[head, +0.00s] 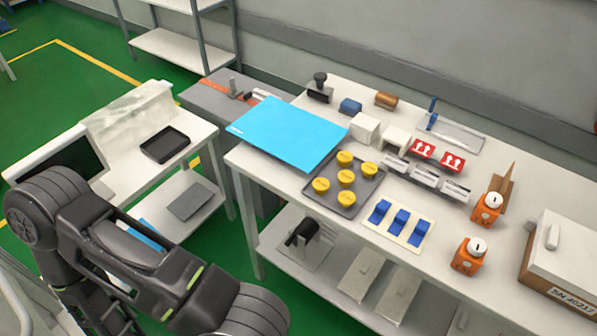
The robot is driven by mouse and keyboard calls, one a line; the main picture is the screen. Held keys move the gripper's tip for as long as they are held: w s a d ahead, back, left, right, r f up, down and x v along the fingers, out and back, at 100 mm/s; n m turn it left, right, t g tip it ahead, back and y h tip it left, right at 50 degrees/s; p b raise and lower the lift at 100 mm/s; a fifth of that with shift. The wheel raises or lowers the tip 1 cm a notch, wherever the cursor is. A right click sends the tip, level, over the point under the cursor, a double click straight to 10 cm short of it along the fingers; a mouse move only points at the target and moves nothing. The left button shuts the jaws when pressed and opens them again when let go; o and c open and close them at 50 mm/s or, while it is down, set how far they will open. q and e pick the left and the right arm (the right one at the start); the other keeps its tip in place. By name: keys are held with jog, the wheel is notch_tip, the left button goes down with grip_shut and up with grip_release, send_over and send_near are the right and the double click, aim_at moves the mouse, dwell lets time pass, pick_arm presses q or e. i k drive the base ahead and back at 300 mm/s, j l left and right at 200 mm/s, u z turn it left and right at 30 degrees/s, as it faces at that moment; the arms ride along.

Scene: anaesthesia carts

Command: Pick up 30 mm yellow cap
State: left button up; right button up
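Several round yellow caps stand on a dark grey tray (373,189) on the white table in the head view. One yellow cap (344,158) is at the back, one (369,169) at the right, one (346,177) in the middle and one (321,185) at the front left. I cannot read their sizes. A dark arm of mine comes in from the lower left, well apart from the tray. Its gripper is outside the picture. No right gripper shows.
A blue sheet (289,132) lies left of the tray. A pale holder with blue blocks (400,221) is in front. White boxes (364,128) stand behind, and orange devices (469,256) to the right. A second white table (178,123) stands at the left.

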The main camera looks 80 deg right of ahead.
aim_at(345, 158)
jog(key=z, duration=3.3)
